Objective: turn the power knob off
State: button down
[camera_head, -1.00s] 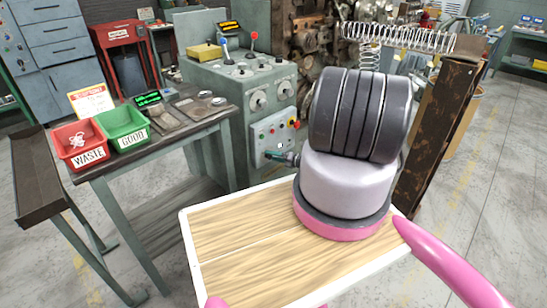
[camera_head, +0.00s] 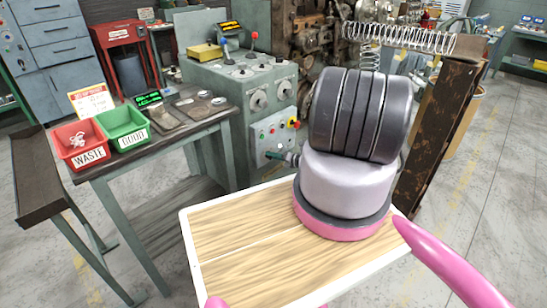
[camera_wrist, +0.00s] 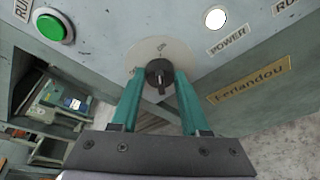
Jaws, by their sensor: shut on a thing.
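The power knob (camera_wrist: 159,72) is a black rotary knob on a pale round plate on the grey control panel, in the middle of the wrist view. My gripper (camera_wrist: 160,80) has green fingers, one on each side of the knob, shut on it. In the head view my gripper (camera_head: 290,157) reaches the lower part of the panel (camera_head: 262,150) on the green machine, and the knob itself is hidden there. A white "POWER" label (camera_wrist: 228,40) and a white round lamp (camera_wrist: 215,19) are right of the knob.
A green button (camera_wrist: 55,27) is at the upper left of the wrist view. A yellow plate (camera_wrist: 248,84) is on the right. In the head view, a bench with a red bin (camera_head: 82,143) and a green bin (camera_head: 124,129) stands left of the machine.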

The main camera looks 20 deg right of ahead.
jog(key=shift+s+a+n+t+h, duration=0.15)
jog(key=shift+n+t+h, duration=0.2)
jog(key=shift+n+h, duration=1.15)
jog(key=shift+w+a+n+t+h, duration=0.15)
jog(key=shift+n+t+h, duration=0.25)
jog(key=shift+n, duration=2.15)
jog(key=shift+s+a+n+t+h, duration=0.3)
jog(key=shift+n+h, duration=0.6)
jog(key=shift+n, duration=1.15)
jog(key=shift+w+d, duration=0.1)
jog(key=shift+w, duration=0.05)
jog(key=shift+c, duration=2)
grip_release()
